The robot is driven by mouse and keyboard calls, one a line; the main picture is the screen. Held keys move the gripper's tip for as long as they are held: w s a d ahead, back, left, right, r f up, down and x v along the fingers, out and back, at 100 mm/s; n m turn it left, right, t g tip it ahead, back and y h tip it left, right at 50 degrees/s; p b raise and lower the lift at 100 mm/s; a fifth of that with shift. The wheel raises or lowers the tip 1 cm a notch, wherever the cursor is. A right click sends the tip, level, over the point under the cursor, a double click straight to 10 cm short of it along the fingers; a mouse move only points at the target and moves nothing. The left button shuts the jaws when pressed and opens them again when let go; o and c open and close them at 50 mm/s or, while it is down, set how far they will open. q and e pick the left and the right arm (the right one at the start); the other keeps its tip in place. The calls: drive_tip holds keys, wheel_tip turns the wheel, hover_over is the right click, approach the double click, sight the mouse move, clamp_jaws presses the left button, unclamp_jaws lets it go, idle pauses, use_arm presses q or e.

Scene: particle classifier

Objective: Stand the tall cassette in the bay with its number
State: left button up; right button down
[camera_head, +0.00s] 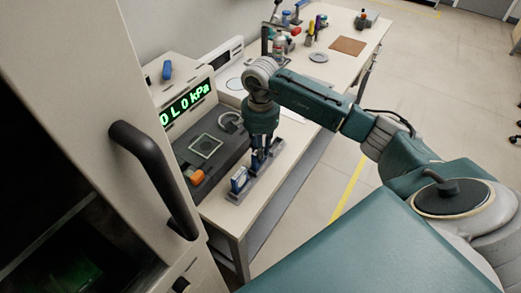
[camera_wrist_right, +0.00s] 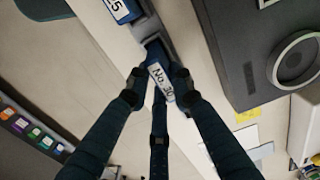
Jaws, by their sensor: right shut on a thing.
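My right gripper (camera_head: 262,157) is over the grey rack (camera_head: 240,196) at the bench's front edge. In the right wrist view my right gripper (camera_wrist_right: 158,88) is shut on a tall blue cassette (camera_wrist_right: 162,82) with a white label that reads "No. 30". The cassette's far end is at the grey rack (camera_wrist_right: 168,43); I cannot tell how deep it sits. Another blue cassette (camera_head: 239,179) with a white label stands in the rack's near part; it shows in the wrist view (camera_wrist_right: 118,8) with a number ending in 5. The bay numbers are hidden. My left gripper is out of view.
A dark grey instrument deck (camera_head: 222,160) with a square plate lies left of the rack, below a green display (camera_head: 187,104). An orange knob (camera_head: 197,177) is on its near side. A large black handle (camera_head: 150,165) rises at near left. Bench items stand farther back.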

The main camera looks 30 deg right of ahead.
drive_tip(key=c, duration=1.5)
unclamp_jaws()
drive_tip(key=shift+f, duration=0.1)
drive_tip(key=shift+c, duration=0.2)
drive_tip(key=shift+r, duration=0.5)
wheel_tip(320, 180, up, 11)
drive_tip(key=b, duration=0.2)
drive_tip(key=shift+r+b, duration=0.2)
drive_tip(key=shift+b, duration=0.2)
drive_tip(key=shift+s+f, duration=0.1)
